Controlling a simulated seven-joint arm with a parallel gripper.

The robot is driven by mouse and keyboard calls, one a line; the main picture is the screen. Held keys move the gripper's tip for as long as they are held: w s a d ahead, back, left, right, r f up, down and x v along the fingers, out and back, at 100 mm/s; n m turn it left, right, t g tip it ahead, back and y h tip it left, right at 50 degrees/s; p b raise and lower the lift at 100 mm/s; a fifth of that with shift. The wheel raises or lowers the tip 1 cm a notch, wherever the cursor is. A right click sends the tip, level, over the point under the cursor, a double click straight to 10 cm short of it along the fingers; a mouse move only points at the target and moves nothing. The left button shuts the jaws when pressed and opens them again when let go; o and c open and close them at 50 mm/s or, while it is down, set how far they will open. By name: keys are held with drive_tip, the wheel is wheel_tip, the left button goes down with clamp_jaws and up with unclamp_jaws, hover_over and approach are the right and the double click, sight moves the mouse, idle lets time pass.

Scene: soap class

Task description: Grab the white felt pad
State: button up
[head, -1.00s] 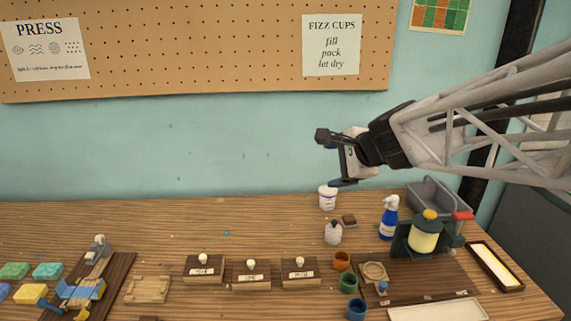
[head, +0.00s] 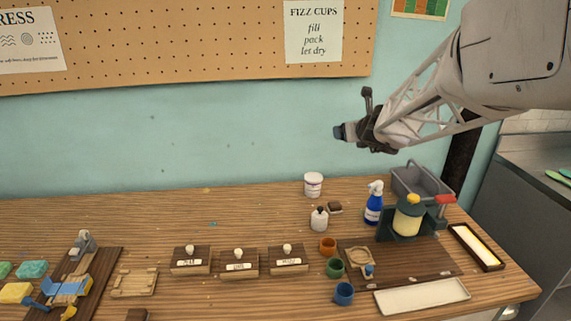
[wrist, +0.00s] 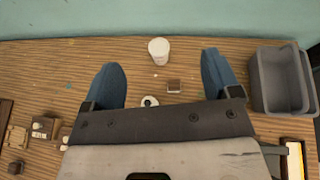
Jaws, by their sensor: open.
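A flat, off-white rectangular piece (head: 422,295) lies at the front right of the table in the head view. It looks like the white felt pad, though I cannot tell its material. My gripper (head: 338,132) is in the air well above the back of the table, up and to the left of that piece and far from it. In the wrist view, the blue fingers of my gripper (wrist: 162,72) are wide apart with nothing between them. The off-white piece does not show in the wrist view.
Around it are a dark wooden board (head: 400,262), a blue cup (head: 344,293), a green cup (head: 335,268) and a lit framed panel (head: 477,246). Behind stand a lantern-like device (head: 407,220), a blue spray bottle (head: 374,204), a grey bin (head: 420,184) and a white tub (head: 313,184).

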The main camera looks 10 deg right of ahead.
drive_tip(key=d+m, duration=0.1)
approach(337, 208)
drive_tip(key=x, duration=0.2)
drive_tip(key=shift+w+a+f, duration=0.1)
drive_tip(key=shift+w+a, duration=0.2)
drive_tip(key=shift+a, duration=0.05)
drive_tip(key=shift+w, duration=0.1)
drive_tip(key=shift+x, duration=1.2)
drive_tip(key=shift+d+x, duration=0.15)
drive_tip(key=shift+x, duration=1.15)
drive_tip(key=shift+d+x, duration=0.15)
drive_tip(key=shift+x, duration=1.15)
